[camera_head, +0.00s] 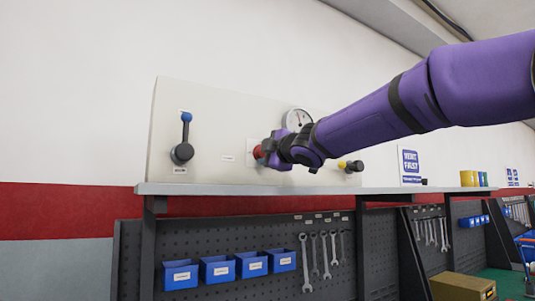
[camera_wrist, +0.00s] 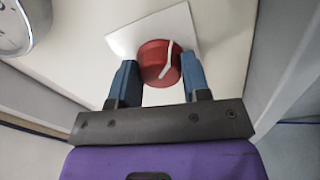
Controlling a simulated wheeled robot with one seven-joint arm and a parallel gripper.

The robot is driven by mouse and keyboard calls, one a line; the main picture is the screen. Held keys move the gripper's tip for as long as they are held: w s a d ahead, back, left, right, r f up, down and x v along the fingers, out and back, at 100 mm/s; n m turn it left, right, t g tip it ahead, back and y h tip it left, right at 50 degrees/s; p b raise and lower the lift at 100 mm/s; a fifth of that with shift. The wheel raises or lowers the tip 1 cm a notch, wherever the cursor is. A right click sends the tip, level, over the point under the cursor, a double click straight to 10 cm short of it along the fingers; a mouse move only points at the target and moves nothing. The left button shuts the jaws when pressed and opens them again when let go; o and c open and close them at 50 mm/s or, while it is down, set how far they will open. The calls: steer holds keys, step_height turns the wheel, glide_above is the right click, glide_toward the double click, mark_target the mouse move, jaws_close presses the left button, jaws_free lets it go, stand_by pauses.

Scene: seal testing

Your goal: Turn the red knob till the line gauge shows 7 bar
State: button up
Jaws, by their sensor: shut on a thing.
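The red knob (camera_head: 258,152) sits on the pale panel, and its red face with a white pointer line shows in the wrist view (camera_wrist: 156,63). My gripper (camera_head: 267,152) reaches it from the right. In the wrist view its two blue fingers (camera_wrist: 158,78) stand on either side of the knob, shut on it. The white pointer line runs across the knob's right part, slightly slanted. The round line gauge (camera_head: 298,119) is above and right of the knob, partly covered by my arm. It shows cut off in the wrist view (camera_wrist: 14,24). Its reading is too small to tell.
A blue-tipped lever (camera_head: 184,135) is on the panel's left, and a yellow-and-black handle (camera_head: 350,165) lies right of my gripper. A grey shelf (camera_head: 225,189) runs below the panel. Blue bins (camera_head: 217,269) and wrenches (camera_head: 305,262) hang lower down.

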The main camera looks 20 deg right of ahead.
steer(key=m, duration=0.7)
steer(key=shift+a+f+m+h, duration=0.1)
steer(key=shift+f+m+h, duration=0.05)
steer(key=shift+m+h, duration=0.2)
steer(key=m, duration=0.4)
steer(key=shift+h, duration=0.25)
steer(key=shift+a+m, duration=0.1)
steer(key=shift+m, duration=1.65)
steer(key=o, duration=0.9)
steer(key=shift+s, duration=0.15)
steer(key=s, duration=0.3)
steer(key=s+d, duration=0.1)
steer(key=s, duration=0.6)
steer(key=shift+s+d+f, duration=0.25)
steer(key=shift+d, duration=0.05)
